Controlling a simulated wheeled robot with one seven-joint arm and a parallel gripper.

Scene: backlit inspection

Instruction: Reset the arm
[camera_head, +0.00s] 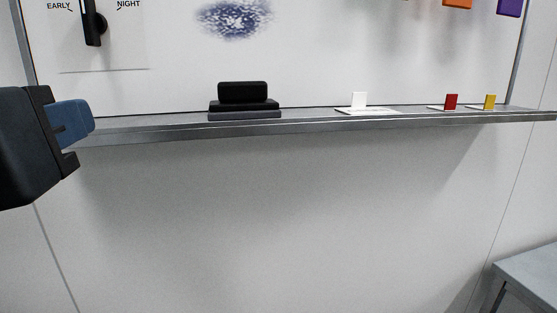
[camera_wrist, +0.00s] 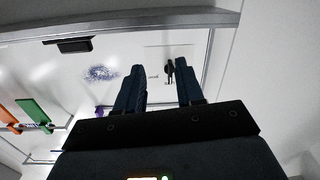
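My gripper (camera_head: 78,122) is at the left edge of the head view, in front of the board's left end and near the ledge. In the wrist view my gripper (camera_wrist: 160,84) has its two dark blue fingers well apart. Nothing is held between them. The black dial handle (camera_wrist: 169,69) shows in the gap, but it is on the board behind and apart from the fingers. The rest of my arm is mostly out of the head view.
A whiteboard (camera_head: 330,60) has a blue smudge (camera_head: 234,17) and a dial handle (camera_head: 92,24) marked EARLY and NIGHT. Its ledge (camera_head: 320,126) bears a black block (camera_head: 242,92) on a base and white, red and yellow pieces. A grey table (camera_head: 530,268) stands lower right. Below the ledge is clear.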

